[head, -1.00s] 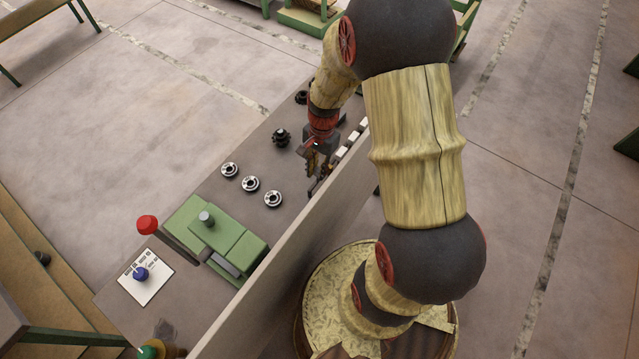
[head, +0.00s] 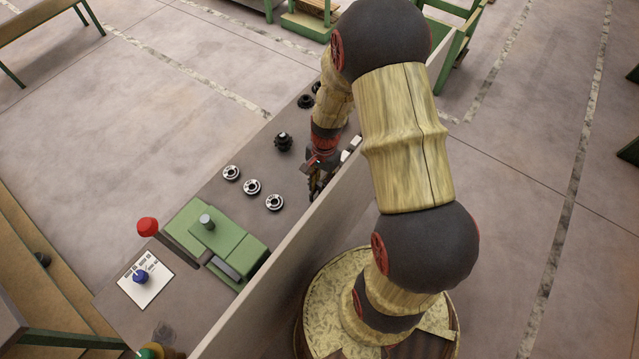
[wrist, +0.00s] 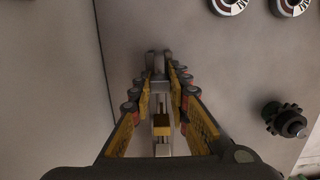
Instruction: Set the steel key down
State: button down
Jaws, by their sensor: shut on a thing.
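My gripper (head: 316,178) is above the grey bench top, close to the tall pale panel along its near side. In the wrist view my gripper (wrist: 159,84) is shut, with its two yellow-and-black fingers closing on a small pale metal piece, the steel key (wrist: 160,89). The key is mostly hidden by the fingers, and I cannot make out its full shape. I cannot tell whether it touches the bench top below. In the head view the key is too small and covered to make out.
Three round silver-and-black dials (head: 252,187) lie left of my gripper. A black toothed knob (head: 283,142) stands behind them. A green fixture (head: 213,237) and a red button (head: 147,227) are nearer. The pale panel (head: 290,262) edges the bench. Bare bench shows around the gripper.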

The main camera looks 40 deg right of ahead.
jog(key=c, duration=1.7)
grip_release()
jog(key=shift+f, duration=0.25)
jog(key=shift+r, duration=0.15)
notch_tip(320, 180, up, 20)
jog(key=a+n+t, duration=0.1)
jog(key=n, duration=0.2)
jog(key=s+a+r+n+t, duration=0.1)
jog(key=s+a+r+n, duration=0.2)
jog(key=r, duration=0.3)
jog(key=s+a+r+n+t+h, duration=0.1)
jog(key=s+a+r+n+t, duration=0.1)
jog(key=s+a+r+n, duration=0.2)
jog(key=s+a+r+n+t+p, duration=0.1)
jog(key=s+a+r+n, duration=0.3)
jog(key=r, duration=0.4)
jog(key=shift+s+r+t, duration=0.4)
jog(key=shift+s+t, duration=0.1)
jog(key=shift+s, duration=0.15)
